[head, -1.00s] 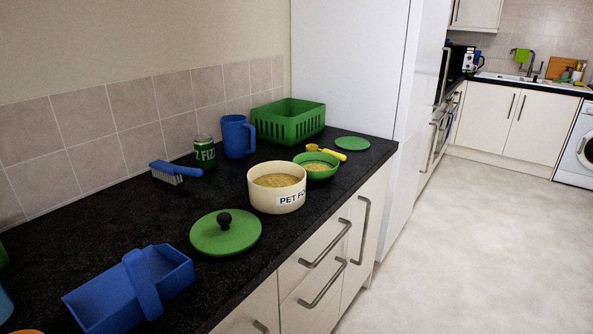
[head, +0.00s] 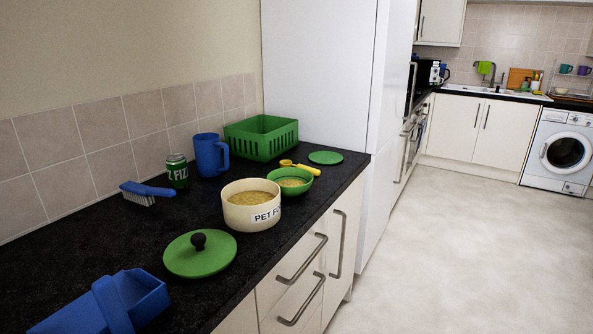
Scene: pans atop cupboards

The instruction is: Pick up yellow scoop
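In the head view a yellow scoop (head: 306,169) lies at the green bowl (head: 302,186) on the black counter. Its handle points right and its round end is at the bowl's far rim. I cannot tell whether the scoop rests on the rim or just behind it. The bowl holds tan pet food. Neither of my grippers is in view.
A cream pet food tub (head: 251,217) stands beside the bowl. Around it are a green lid (head: 185,262), green disc (head: 325,157), green basket (head: 262,138), blue jug (head: 210,155), can (head: 177,172), brush (head: 147,192) and blue caddy (head: 110,305). Floor (head: 450,250) at right is clear.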

